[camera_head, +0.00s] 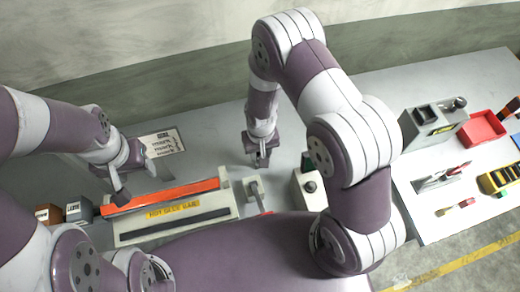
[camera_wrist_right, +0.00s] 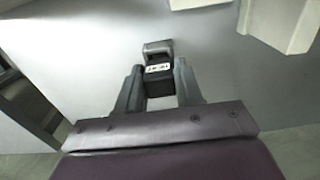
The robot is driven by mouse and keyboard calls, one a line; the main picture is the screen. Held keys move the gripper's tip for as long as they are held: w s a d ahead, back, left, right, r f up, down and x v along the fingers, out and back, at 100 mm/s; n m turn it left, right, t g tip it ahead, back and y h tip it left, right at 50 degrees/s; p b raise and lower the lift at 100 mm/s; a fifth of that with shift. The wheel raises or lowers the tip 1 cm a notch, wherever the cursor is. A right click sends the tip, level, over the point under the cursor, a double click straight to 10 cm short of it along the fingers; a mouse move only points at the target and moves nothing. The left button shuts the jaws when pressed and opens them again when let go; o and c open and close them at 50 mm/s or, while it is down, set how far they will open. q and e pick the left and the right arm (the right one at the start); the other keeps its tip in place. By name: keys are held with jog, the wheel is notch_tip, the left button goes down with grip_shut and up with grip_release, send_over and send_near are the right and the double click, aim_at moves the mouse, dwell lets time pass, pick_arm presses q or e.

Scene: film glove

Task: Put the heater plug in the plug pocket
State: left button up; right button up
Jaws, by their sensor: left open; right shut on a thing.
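My right gripper (camera_head: 262,162) hangs above the middle of the table, fingers down. In the right wrist view it (camera_wrist_right: 158,88) is shut on a small black plug (camera_wrist_right: 159,86) with a white label and a grey end, which I take as the heater plug. In the head view the plug is mostly hidden by the gripper. My left gripper (camera_head: 122,194) is open, close to the left end of an orange bar (camera_head: 170,194). I cannot tell for certain which part is the plug pocket; a grey bracket (camera_head: 254,190) stands just right of the bar unit.
The pale bar unit (camera_head: 175,229) has a yellow label. A box with a black knob (camera_head: 308,188) stands right of the bracket. A printed card (camera_head: 162,142) lies behind. At right are a red tray (camera_head: 483,129) and a grey box (camera_head: 431,124).

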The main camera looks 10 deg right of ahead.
jog(key=shift+f, duration=0.25)
jog(key=shift+s+r, duration=0.15)
jog(key=shift+s, duration=0.2)
jog(key=shift+f, duration=0.25)
jog(key=o, duration=1)
pick_arm(q)
jog(key=shift+s+f, duration=0.1)
pick_arm(e)
jog(key=shift+w, duration=0.25)
